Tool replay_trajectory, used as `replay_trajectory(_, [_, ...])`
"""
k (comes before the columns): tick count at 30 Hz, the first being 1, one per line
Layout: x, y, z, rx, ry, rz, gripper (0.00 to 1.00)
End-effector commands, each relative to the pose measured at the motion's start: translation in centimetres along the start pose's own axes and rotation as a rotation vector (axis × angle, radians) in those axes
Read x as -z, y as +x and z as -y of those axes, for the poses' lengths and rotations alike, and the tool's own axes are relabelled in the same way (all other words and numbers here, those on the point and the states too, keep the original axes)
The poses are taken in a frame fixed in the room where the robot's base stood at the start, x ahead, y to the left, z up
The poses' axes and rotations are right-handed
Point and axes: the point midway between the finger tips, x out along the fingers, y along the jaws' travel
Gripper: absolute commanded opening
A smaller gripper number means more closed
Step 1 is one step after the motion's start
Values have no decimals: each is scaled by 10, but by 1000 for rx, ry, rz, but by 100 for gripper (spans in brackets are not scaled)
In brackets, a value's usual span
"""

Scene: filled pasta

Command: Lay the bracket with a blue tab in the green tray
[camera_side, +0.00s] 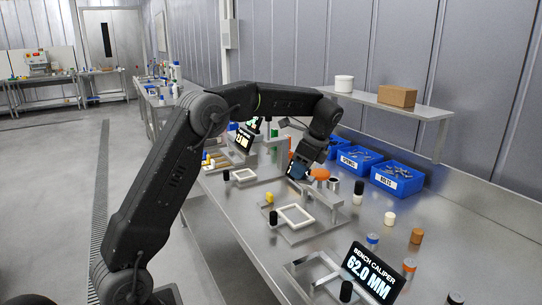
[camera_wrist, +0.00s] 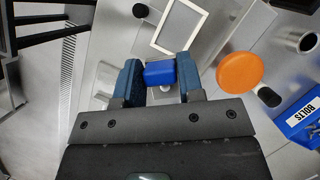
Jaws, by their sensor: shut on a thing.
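My gripper (camera_side: 298,172) is over the middle of the bench in the side view. In the wrist view, its two blue fingers (camera_wrist: 160,80) are closed on a small blue block (camera_wrist: 160,72), which looks like the bracket's blue tab. The rest of the bracket is hidden or cannot be told from the grey metal below. I cannot make out a green tray in either view. Only small green items (camera_side: 274,131) show behind the arm in the side view.
A white frame (camera_side: 282,217) lies on a plate near the gripper, with black cylinders (camera_side: 273,217) around. An orange disc (camera_wrist: 240,72) is to the right in the wrist view. Blue bins (camera_side: 397,177) line the back. Small cylinders (camera_side: 389,218) stand at the right.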

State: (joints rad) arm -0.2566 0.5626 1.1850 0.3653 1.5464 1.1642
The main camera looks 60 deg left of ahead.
Motion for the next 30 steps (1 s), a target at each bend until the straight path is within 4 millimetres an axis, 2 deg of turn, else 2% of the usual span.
replay_trajectory(1, [21,-4,-3,-29,-64,1,8])
replay_trajectory(3, [46,-9,-10,-76,-177,1,8])
replay_trajectory(12, [140,-31,-51,-272,-649,0,8])
replay_trajectory(20, [210,-46,-97,-437,-1047,1,8])
replay_trajectory(30, [292,-64,-177,-653,-1570,0,8])
